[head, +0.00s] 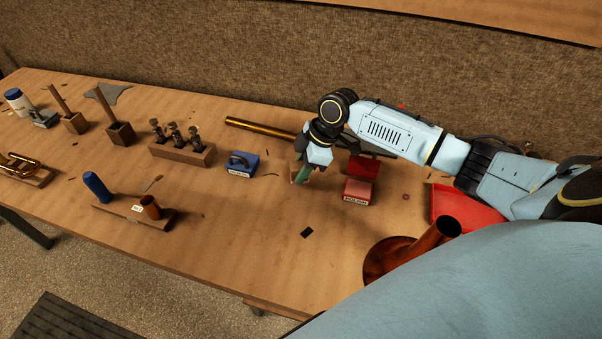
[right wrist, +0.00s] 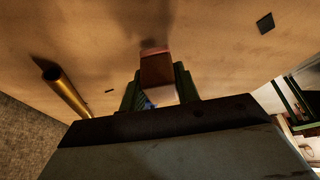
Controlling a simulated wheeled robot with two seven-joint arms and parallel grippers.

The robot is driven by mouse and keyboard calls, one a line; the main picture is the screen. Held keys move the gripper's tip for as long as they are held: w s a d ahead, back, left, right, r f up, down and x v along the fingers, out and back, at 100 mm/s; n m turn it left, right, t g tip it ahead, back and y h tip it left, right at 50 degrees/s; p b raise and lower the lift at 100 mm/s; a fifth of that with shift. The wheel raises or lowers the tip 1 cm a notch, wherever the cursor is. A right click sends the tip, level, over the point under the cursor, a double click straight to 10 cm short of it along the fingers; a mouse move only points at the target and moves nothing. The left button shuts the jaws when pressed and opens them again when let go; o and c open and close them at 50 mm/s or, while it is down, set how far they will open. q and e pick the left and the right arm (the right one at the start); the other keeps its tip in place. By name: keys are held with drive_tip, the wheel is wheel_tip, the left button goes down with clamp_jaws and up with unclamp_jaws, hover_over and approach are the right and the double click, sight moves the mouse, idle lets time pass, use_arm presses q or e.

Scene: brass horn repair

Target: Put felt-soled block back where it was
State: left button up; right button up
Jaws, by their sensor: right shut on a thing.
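My right gripper (head: 299,172) is low over the middle of the bench in the head view, its green fingers closed on a small brown block. In the right wrist view the block (right wrist: 156,70) sits between the fingers (right wrist: 158,88), with a reddish layer at its far end facing the bench. Whether that end touches the wood cannot be told. In the head view the gripper mostly hides the block. A blue labelled block (head: 240,164) stands to the left of the gripper, and a red labelled box (head: 358,190) to its right. My left gripper is not in view.
A brass tube (head: 260,128) lies behind the gripper. A wooden rack (head: 182,152) with several valves stands to the left. A copper bell (head: 400,257) and a red tray (head: 452,203) are at right. A flat black square (head: 307,233) lies in the clear front area.

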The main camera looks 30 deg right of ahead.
wheel_tip(320, 180, down, 2)
drive_tip(key=o, duration=0.9)
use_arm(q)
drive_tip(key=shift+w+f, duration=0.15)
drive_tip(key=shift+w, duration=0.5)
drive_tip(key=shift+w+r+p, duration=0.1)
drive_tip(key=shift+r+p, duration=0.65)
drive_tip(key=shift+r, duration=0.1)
use_arm(e)
drive_tip(key=v, duration=1.2)
